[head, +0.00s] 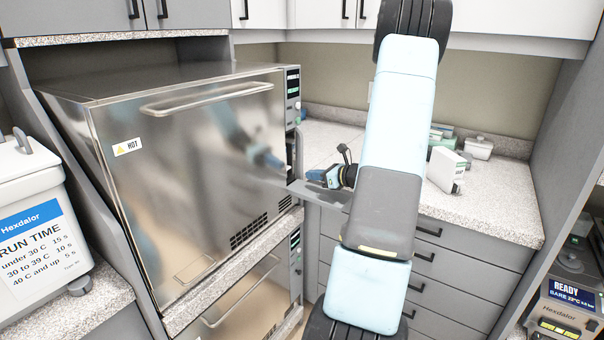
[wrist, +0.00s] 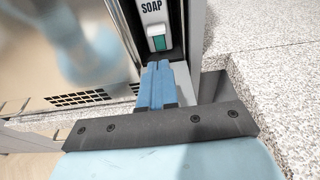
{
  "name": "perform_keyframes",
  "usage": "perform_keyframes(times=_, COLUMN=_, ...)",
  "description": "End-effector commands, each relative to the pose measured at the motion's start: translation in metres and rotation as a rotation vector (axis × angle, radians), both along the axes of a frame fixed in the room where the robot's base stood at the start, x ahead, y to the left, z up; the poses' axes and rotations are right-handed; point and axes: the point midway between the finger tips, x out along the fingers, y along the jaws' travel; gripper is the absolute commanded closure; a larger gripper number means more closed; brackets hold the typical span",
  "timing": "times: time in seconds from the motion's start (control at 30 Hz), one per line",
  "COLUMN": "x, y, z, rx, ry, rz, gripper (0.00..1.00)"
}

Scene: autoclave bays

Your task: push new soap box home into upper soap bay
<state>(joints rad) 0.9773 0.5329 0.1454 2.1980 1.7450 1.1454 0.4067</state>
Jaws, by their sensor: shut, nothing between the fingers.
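In the wrist view, the white soap box (wrist: 154,14), marked SOAP with a teal window, stands upright in a dark narrow bay. My gripper (wrist: 157,66) has its blue fingers shut together, with nothing between them. Its tips point at the lower part of the bay, just below the teal window; I cannot tell if they touch the box. In the head view, my gripper (head: 316,176) is at the right side of the upper autoclave (head: 190,160), by its control column. The soap box cannot be made out there.
The upper autoclave's steel door carries a HOT label (head: 128,147). A lower autoclave (head: 245,300) sits beneath it. A grey flap (head: 320,194) juts out below my gripper. A white carton (head: 446,170) stands on the right counter (head: 490,200), which has bare room in front.

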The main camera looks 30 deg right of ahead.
Motion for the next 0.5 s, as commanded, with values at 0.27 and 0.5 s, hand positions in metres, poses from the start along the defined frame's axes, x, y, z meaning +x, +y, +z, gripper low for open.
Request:
perform_keyframes(times=0.27, x=-0.025, y=-0.011, z=0.000, rx=0.000, ry=0.000, rz=-0.001, gripper=1.00)
perform_keyframes(times=0.5, x=-0.042, y=-0.017, z=0.000, rx=0.000, ry=0.000, rz=-0.001, gripper=1.00)
